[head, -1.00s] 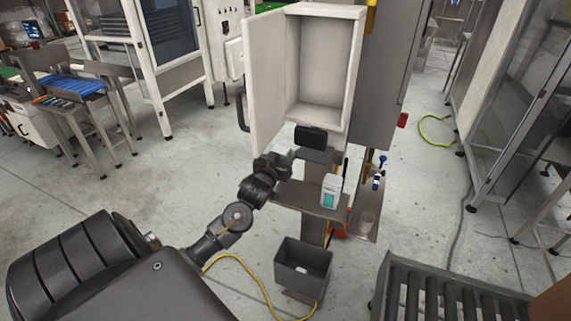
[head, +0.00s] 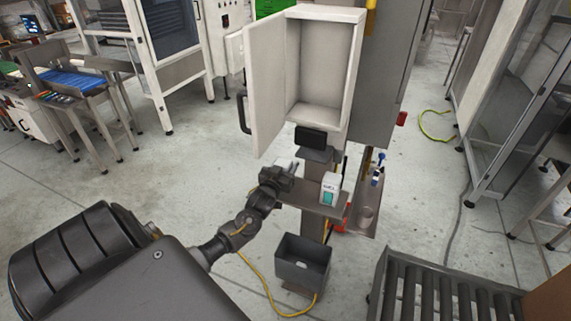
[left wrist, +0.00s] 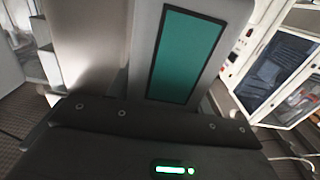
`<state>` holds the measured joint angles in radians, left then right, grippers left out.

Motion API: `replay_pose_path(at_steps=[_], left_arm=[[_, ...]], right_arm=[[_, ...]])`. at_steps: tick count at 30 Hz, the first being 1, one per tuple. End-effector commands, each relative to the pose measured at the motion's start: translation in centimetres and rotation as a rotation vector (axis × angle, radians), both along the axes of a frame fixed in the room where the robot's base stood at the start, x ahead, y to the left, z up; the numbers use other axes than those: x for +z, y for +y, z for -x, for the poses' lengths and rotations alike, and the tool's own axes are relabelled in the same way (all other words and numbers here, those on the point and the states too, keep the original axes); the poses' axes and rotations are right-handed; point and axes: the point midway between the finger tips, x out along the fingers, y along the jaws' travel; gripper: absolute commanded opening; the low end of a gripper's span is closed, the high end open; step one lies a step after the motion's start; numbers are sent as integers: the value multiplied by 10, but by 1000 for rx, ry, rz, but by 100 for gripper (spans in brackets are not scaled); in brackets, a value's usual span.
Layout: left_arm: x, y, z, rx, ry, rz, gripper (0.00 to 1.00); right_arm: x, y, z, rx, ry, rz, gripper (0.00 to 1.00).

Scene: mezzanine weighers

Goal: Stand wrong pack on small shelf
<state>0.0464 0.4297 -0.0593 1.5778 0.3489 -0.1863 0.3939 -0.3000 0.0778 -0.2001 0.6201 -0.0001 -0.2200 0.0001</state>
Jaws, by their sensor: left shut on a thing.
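A white pack (head: 331,181) with a teal panel stands upright on a small grey shelf (head: 302,197) in front of the column, below a dark display (head: 311,138). My left gripper (head: 293,168) is just left of it in the head view, above the shelf's left end. In the left wrist view, a pale pack (left wrist: 207,65) with a teal panel fills the middle, its top cut off. I cannot tell whether it is the same pack. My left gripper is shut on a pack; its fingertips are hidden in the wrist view. My right gripper is out of view.
A white cabinet (head: 267,85) with its door open is above the shelf. A grey bin (head: 303,265) is below. A lower shelf (head: 352,229) holds small items at the right. A roller conveyor (head: 440,290) fills the lower right.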

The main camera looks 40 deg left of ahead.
Motion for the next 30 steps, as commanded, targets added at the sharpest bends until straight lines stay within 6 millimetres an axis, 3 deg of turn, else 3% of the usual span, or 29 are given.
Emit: replay_pose_path(at_steps=[6,7,11,22,30], left_arm=[[-2,0,0,0,-2,0,19],[-2,0,0,0,0,0,55],[-2,0,0,0,0,0,72],[-1,-1,3,-1,0,0,72],[-3,-18,50,-2,0,1,72]], right_arm=[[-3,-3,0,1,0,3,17],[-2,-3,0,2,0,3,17],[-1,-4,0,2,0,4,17],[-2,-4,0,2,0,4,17],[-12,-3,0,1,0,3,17]])
